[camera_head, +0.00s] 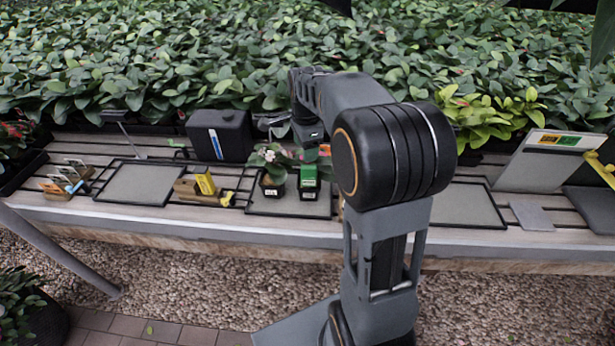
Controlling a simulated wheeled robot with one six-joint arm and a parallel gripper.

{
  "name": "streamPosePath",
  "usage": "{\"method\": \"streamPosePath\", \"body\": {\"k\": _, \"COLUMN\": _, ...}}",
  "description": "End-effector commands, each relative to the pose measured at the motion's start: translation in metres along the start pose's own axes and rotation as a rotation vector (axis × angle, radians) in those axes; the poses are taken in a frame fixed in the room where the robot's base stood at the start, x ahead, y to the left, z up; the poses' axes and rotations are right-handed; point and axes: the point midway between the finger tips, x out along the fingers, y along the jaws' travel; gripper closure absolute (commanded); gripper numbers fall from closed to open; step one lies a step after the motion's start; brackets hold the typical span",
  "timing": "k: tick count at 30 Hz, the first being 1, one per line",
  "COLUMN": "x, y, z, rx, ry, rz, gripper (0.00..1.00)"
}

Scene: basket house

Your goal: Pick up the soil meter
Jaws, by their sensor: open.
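I cannot tell for certain which item is the soil meter. A yellow item (205,182) rests on a wooden block on the slatted bench, further left. My gripper (292,130) is open and appears empty, above and behind the plant and green block. Its fingers are small and partly hidden by my wrist. My arm covers the bench right of the tray.
A black container with a blue label (221,136) stands at the back of the slatted bench (150,220). An empty tray (140,184) lies left. A tilted board (545,160) and a grey pad (531,216) are at right. Dense foliage borders the back.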

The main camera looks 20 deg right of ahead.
Motion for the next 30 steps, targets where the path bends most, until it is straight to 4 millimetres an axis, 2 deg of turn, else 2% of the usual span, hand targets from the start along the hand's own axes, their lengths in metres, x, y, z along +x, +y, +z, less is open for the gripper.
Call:
{"method": "streamPosePath", "body": {"k": 3, "x": 0.013, "y": -0.021, "z": -0.013, "rx": 0.205, "ry": 0.001, "rz": 0.034, "gripper": 0.4}}
{"method": "streamPosePath", "body": {"k": 9, "x": 0.033, "y": -0.035, "z": -0.023, "rx": 0.372, "ry": 0.006, "rz": 0.061, "gripper": 0.4}}
{"method": "streamPosePath", "body": {"k": 18, "x": 0.085, "y": -0.033, "z": -0.024, "rx": 0.391, "ry": 0.006, "rz": 0.063, "gripper": 0.4}}
{"method": "streamPosePath", "body": {"k": 21, "x": 0.097, "y": -0.033, "z": -0.024, "rx": 0.39, "ry": 0.006, "rz": 0.061, "gripper": 0.4}}
{"method": "streamPosePath", "body": {"k": 30, "x": 0.116, "y": -0.032, "z": -0.024, "rx": 0.39, "ry": 0.006, "rz": 0.062, "gripper": 0.4}}
